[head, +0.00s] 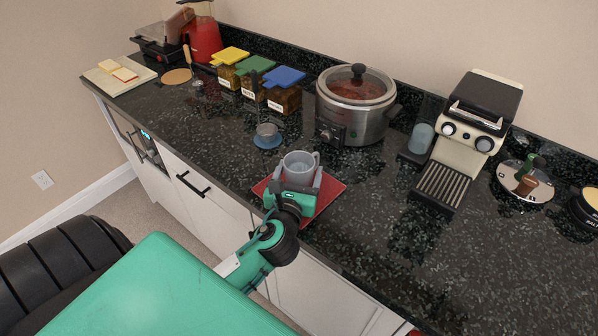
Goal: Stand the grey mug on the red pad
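The grey mug (298,166) is upright at the counter's front edge, its handle towards the right. My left gripper (296,182) reaches in from the front, one finger on each side of the mug, and looks shut on it. The red pad (327,194) lies flat under the mug and gripper, partly hidden by them. The mug's base is hidden by the gripper, so I cannot tell whether it touches the pad. My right gripper is not in view.
A small grey cup (267,130) stands on a blue round pad (267,142) behind left. A slow cooker (345,118) stands behind the mug, a coffee machine (465,135) to the right. Lidded food containers (283,100) line the back. The counter (365,210) right of the pad is clear.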

